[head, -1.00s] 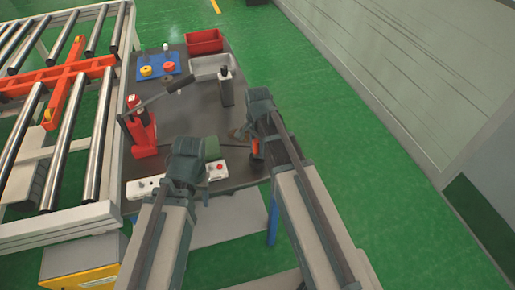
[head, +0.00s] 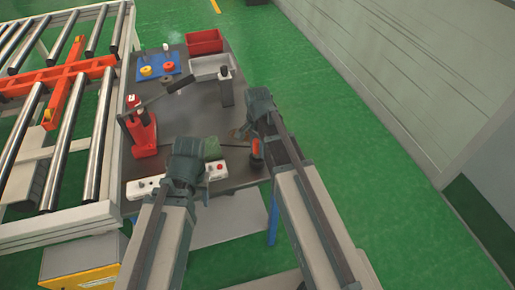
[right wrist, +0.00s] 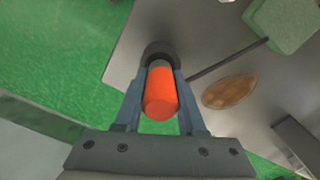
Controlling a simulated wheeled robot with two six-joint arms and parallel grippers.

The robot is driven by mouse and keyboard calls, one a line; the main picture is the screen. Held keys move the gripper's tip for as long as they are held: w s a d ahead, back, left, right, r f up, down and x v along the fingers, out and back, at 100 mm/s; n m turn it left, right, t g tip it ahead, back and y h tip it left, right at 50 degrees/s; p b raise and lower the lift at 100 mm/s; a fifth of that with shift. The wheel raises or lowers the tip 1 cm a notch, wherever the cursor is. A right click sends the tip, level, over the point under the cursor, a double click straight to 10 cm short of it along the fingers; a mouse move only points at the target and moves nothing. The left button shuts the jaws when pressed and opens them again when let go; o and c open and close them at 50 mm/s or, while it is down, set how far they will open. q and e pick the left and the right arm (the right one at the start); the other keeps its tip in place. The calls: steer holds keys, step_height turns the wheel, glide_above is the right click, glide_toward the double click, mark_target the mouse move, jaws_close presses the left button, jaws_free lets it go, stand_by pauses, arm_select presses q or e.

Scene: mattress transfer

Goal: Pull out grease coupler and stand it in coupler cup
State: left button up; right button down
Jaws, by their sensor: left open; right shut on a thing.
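An orange cylinder with a grey end, which looks like the grease coupler (right wrist: 160,94), is between the closed fingers of my right gripper (right wrist: 157,98). Its far end meets a dark round rim, perhaps the coupler cup (right wrist: 160,50); I cannot tell how deep it sits. In the head view the orange coupler (head: 256,148) shows just below my right gripper (head: 262,128), near the table's right edge. My left gripper (head: 187,148) is open over the table's front, beside a green block (head: 211,148); its fingertips are mostly hidden by the wrist.
A dark table (head: 195,122) holds a red jack-like tool (head: 141,128), a black bottle (head: 226,87), a grey bin (head: 209,67), a red bin (head: 204,42) and a blue tray (head: 157,66). A brown oval patch (right wrist: 230,92) and a thin dark rod (right wrist: 228,62) lie near the coupler.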

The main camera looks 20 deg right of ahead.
steer(key=shift+f+b, duration=1)
steer(key=shift+f, duration=0.05)
steer(key=shift+c, duration=2.1)
jaws_free()
steer(key=shift+r, duration=0.1)
step_height(320, 180, up, 14)
steer(key=p, duration=1.4)
